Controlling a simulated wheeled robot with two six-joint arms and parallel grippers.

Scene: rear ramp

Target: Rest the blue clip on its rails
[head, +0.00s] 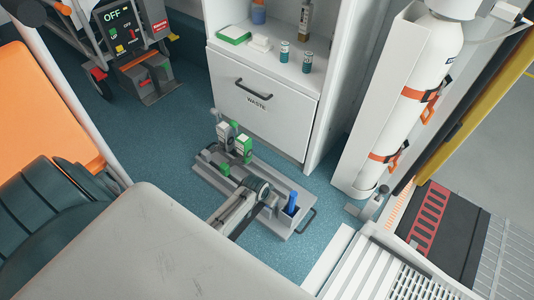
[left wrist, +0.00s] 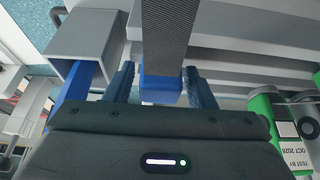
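My left gripper (head: 262,190) is low over the grey tray on the floor in the head view. In the left wrist view its two dark fingers (left wrist: 160,80) stand on either side of a blue block (left wrist: 160,88), apparently the blue clip, at the end of a grey ribbed strip (left wrist: 168,30). The clip is hidden behind my gripper in the head view. Grey rail-like bars (left wrist: 250,50) run across the right of the wrist view. My right gripper is not in view.
The grey tray (head: 215,178) carries green-and-white boxes (head: 243,148) left of my gripper. At its right a blue piece (head: 291,203) stands in a grey holder. A white cabinet (head: 262,115) stands behind, and an oxygen cylinder (head: 405,100) stands at right. Blue floor (head: 185,125) is clear at left.

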